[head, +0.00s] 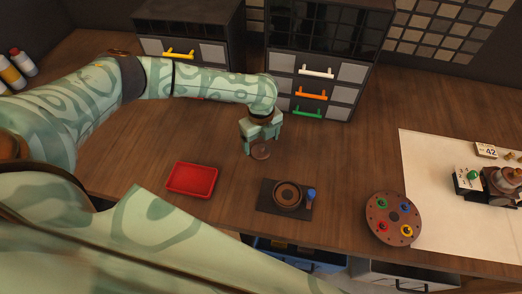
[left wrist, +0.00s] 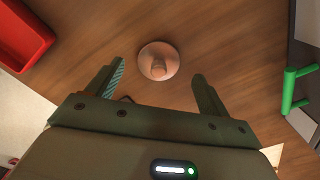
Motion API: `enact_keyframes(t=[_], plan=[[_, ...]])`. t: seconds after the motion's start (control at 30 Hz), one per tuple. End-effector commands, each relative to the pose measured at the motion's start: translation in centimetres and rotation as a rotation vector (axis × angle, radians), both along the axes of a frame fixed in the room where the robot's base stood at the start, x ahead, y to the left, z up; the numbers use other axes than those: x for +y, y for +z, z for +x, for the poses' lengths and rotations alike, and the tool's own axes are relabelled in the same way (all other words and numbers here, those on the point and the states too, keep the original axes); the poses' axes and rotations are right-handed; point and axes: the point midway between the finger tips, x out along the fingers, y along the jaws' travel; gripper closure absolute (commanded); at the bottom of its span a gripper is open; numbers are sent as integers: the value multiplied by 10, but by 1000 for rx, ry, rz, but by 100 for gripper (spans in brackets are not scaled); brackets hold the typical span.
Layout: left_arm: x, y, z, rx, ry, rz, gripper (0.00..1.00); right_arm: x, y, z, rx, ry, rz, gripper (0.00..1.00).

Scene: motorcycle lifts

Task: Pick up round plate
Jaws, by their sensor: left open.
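A small round brown plate (head: 261,152) with a raised knob in its middle lies on the wooden table. In the left wrist view the round plate (left wrist: 158,60) shows between and just beyond the two fingers. My left gripper (head: 262,143) is open and points down above the plate, partly hiding it in the head view. In the left wrist view the gripper (left wrist: 157,72) has nothing between its fingers that it grips. My right gripper is not in view.
A red tray (head: 191,180) lies left of the plate. A dark mat (head: 265,205) holds a round brown bowl-like part (head: 288,195) and a blue knob (head: 311,193). A brown disc (head: 385,212) with coloured pieces is at right. Drawers with coloured handles, orange (head: 311,94) among them, stand behind.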

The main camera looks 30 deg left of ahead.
Motion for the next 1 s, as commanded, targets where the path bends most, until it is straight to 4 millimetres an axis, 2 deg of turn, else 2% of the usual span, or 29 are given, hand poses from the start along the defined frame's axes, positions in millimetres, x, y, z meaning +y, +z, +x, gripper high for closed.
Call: enact_keyframes(t=[0.1, 0.17, 0.43, 0.6, 0.63, 1.0], plan=[[-1, -20, -3, 2, 0, 1, 20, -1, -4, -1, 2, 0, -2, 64], [-1, -26, -3, 1, 2, 1, 20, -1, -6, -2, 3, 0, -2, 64], [-1, -29, -3, 0, 0, 0, 20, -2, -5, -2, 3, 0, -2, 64], [-1, -29, -3, 0, 1, 0, 67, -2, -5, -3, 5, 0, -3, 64], [-1, -29, -3, 0, 1, 0, 71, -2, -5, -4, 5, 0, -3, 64], [-1, -23, -2, 0, 2, 0, 71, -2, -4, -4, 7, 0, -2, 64]])
